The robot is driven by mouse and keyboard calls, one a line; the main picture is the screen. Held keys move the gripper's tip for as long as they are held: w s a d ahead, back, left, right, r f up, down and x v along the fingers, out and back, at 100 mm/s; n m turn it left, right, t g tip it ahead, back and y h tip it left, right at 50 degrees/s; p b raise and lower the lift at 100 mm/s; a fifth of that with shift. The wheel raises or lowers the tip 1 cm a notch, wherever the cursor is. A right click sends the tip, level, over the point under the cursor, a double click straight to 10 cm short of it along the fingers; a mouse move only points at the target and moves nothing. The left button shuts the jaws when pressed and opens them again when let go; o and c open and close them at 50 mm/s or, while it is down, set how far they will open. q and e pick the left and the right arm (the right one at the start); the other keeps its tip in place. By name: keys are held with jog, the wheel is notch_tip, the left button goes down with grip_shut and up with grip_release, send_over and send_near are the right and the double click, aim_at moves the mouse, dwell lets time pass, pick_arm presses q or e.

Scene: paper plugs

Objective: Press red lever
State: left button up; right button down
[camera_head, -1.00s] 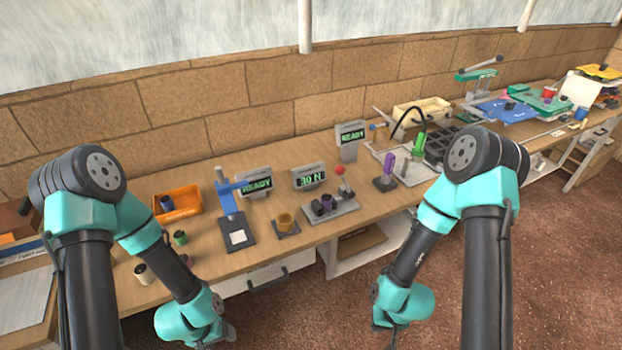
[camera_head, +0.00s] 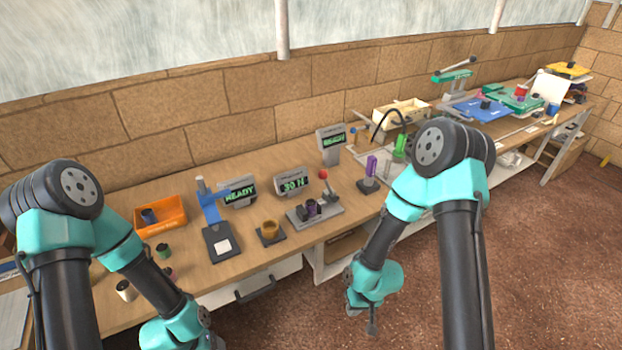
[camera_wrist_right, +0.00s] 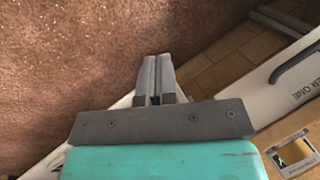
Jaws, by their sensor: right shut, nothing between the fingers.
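The red lever (camera_head: 323,174) has a red ball knob on a thin rod. It rises from a grey fixture (camera_head: 330,216) near the front edge of the workbench, just right of centre in the head view. Dark cylinders and a purple plug sit on that fixture. My right gripper (camera_head: 372,328) hangs low in front of the bench, over the brown floor, below and to the right of the lever and apart from it. In the right wrist view its fingers (camera_wrist_right: 154,78) are together and empty. My left arm reaches down at the lower left; its fingers are not clear.
A purple upright piece (camera_head: 370,167) stands to the right. Open floor lies in front of the bench.

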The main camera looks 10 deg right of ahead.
jog(key=w+a+r+n+h, duration=0.1)
jog(key=w+a+r+n, duration=0.1)
jog(key=w+r, duration=0.2)
jog(key=w+a+r+n+h, duration=0.1)
jog(key=w+a+r+n, duration=0.1)
jog(key=w, duration=0.5)
jog(key=w+a+r+n+h, duration=0.1)
jog(key=w+a+r, duration=0.3)
jog(key=w+r, duration=0.2)
jog(key=shift+w+a+r+n+g, duration=0.1)
jog(key=shift+r+n+g, duration=0.3)
jog(key=shift+r, duration=0.15)
jog(key=w+a+r+t+h, duration=0.1)
jog(key=w+a+r+h, duration=0.2)
jog(key=r, duration=0.8)
jog(key=w+a+r+n+t+h, duration=0.1)
jog(key=w+a+r+t+h, duration=0.1)
jog(key=w+r, duration=0.4)
notch_tip(320, 180, up, 5)
jog(key=shift+a+r+h, duration=0.15)
jog(key=shift+a+h, duration=0.25)
jog(key=shift+a, duration=0.15)
jog(key=shift+w, duration=0.1)
